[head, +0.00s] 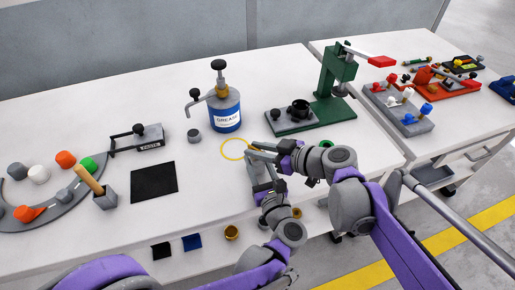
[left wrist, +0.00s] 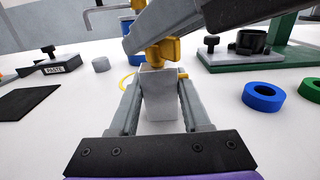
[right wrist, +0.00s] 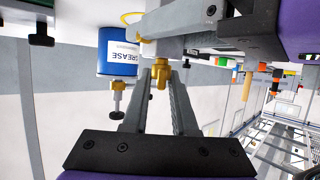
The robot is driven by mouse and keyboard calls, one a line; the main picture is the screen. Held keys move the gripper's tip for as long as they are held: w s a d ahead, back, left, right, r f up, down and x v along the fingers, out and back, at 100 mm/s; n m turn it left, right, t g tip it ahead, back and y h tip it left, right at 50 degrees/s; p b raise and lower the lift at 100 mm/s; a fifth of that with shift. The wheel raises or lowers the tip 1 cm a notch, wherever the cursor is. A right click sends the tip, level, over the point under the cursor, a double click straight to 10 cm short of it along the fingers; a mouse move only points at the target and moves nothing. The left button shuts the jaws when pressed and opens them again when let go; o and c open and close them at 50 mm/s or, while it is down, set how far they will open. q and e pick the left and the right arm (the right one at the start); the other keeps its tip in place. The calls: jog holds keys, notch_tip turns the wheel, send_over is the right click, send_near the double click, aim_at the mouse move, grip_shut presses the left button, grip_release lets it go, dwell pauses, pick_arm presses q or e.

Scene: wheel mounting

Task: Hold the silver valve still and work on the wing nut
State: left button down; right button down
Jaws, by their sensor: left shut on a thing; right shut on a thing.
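The silver valve (left wrist: 160,108) stands upright in the left wrist view, a grey block between the fingers of my left gripper (left wrist: 158,84), which is shut on it. The yellow wing nut (left wrist: 168,50) sits on top of the valve. My right gripper (right wrist: 160,70) is shut on the wing nut, which also shows in the right wrist view (right wrist: 159,78). In the head view my right gripper (head: 255,149) reaches in from the right, above my left gripper (head: 262,187). There the grippers mostly hide the valve and nut.
A yellow ring outline (head: 224,153) marks the table beside the grippers. The blue grease can (head: 226,117) and green press (head: 336,92) stand behind. A black mat (head: 153,183) lies left. A blue ring (left wrist: 263,96) and a green ring (left wrist: 310,89) lie to the right.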

jog(key=c, duration=1)
grip_release()
jog(key=shift+o, duration=0.2)
jog(key=v, duration=1.2)
jog(key=shift+r, duration=0.1)
